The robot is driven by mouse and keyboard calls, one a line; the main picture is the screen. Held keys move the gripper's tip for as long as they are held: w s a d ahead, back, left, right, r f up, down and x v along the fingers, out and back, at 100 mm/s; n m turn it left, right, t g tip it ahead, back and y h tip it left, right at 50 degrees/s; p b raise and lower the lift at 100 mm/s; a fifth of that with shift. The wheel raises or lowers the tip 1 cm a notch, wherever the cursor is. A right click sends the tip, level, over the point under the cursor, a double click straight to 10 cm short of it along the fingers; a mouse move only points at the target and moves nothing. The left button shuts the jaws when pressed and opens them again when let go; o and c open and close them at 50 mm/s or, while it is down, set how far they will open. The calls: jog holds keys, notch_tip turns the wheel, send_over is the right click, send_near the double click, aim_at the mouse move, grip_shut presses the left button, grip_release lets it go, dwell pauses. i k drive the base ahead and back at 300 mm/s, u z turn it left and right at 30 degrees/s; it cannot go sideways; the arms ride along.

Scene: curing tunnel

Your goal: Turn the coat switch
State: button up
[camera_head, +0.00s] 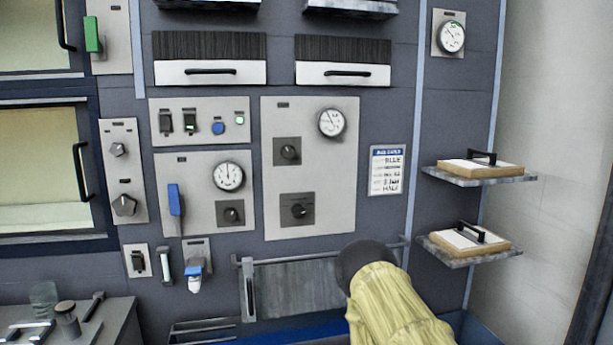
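No label reading "coat" is legible, so I cannot tell which control is the coat switch. The tall middle panel (340,180) has a dark upper rotary knob (288,151), a dark lower rotary knob (297,209) and a round gauge. The panel to its left has another dark rotary knob (232,213) below a gauge. Small toggle switches (165,122) sit on the upper left panel, and a single switch (137,261) is at lower left. A yellow-sleeved arm with a dark rounded end, seemingly mine, reaches in at bottom right, below these controls. My gripper's fingers do not show.
A blue lever (175,199) stands out at left. A grey flap with a bar (295,287) lies below the middle panel. Two shelves (480,175) with handled boards project at right. A grey bench (110,325) with small items is at lower left.

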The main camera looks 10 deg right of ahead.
aim_at(298, 211)
jog(key=u, duration=0.05)
jog(key=k, duration=0.5)
jog(key=u, duration=0.85)
jog(key=i, duration=0.75)
jog(key=z, duration=0.95)
